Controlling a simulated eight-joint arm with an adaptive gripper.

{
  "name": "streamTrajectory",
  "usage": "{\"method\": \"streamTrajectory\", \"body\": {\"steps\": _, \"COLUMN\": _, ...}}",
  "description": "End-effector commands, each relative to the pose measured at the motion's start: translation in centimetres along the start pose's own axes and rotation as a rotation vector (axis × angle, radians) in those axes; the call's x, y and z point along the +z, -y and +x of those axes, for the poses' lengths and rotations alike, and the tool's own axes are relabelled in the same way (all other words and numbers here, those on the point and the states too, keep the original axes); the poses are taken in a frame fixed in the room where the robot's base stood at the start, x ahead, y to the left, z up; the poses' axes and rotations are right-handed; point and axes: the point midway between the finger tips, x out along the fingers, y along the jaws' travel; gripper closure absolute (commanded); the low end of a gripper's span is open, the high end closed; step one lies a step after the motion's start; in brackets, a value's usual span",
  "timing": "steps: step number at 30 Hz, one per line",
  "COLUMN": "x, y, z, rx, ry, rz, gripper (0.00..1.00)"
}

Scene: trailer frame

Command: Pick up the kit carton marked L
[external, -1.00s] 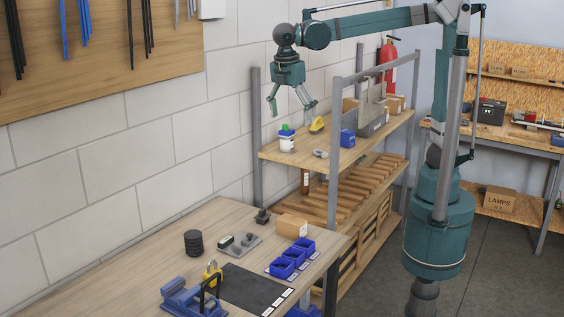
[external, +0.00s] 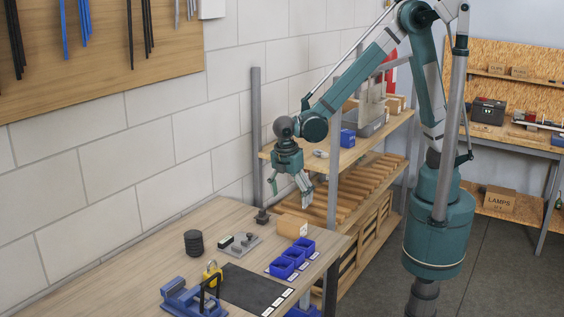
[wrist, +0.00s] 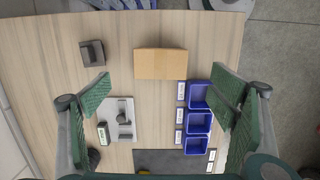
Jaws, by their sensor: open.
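A small tan carton (external: 291,226) lies on the wooden table near its far end, with a pale label on its right end. In the wrist view the carton (wrist: 160,64) sits at upper centre, with a plain brown top. No letter L can be read on it. My gripper (external: 289,196) hangs pointing down just above and behind the carton in the external view, apart from it. In the wrist view my gripper (wrist: 160,97) has its green fingers wide apart with nothing between them but table and parts below. The carton is beyond the fingertips.
A dark mat (wrist: 180,160) is below. A shelf post (external: 334,150) rises close to my gripper.

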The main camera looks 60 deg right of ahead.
Motion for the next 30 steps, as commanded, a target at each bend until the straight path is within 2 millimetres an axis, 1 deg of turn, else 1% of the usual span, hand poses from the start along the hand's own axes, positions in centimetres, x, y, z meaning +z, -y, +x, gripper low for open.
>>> {"method": "streamTrajectory", "body": {"steps": 1, "x": -0.3, "y": -0.1, "z": 1.4, "rx": 0.000, "ry": 0.000, "rz": 0.000, "gripper": 0.16}}
{"method": "streamTrajectory", "body": {"steps": 3, "x": -0.5, "y": 0.0, "z": 2.8, "rx": 0.000, "ry": 0.000, "rz": 0.000, "gripper": 0.16}}
{"method": "streamTrajectory", "body": {"steps": 6, "x": -0.7, "y": 0.0, "z": 4.4, "rx": 0.000, "ry": 0.000, "rz": 0.000, "gripper": 0.16}}
{"method": "streamTrajectory", "body": {"steps": 9, "x": -0.8, "y": 0.0, "z": 5.3, "rx": 0.000, "ry": 0.000, "rz": 0.000, "gripper": 0.16}}
{"method": "streamTrajectory", "body": {"steps": 13, "x": -0.9, "y": 0.0, "z": 5.8, "rx": 0.000, "ry": 0.000, "rz": 0.000, "gripper": 0.16}}
{"method": "streamTrajectory", "body": {"steps": 24, "x": -0.9, "y": 0.0, "z": 6.0, "rx": 0.000, "ry": 0.000, "rz": 0.000, "gripper": 0.16}}
{"method": "streamTrajectory", "body": {"steps": 30, "x": -0.9, "y": -0.1, "z": 7.0, "rx": 0.000, "ry": 0.000, "rz": 0.000, "gripper": 0.16}}
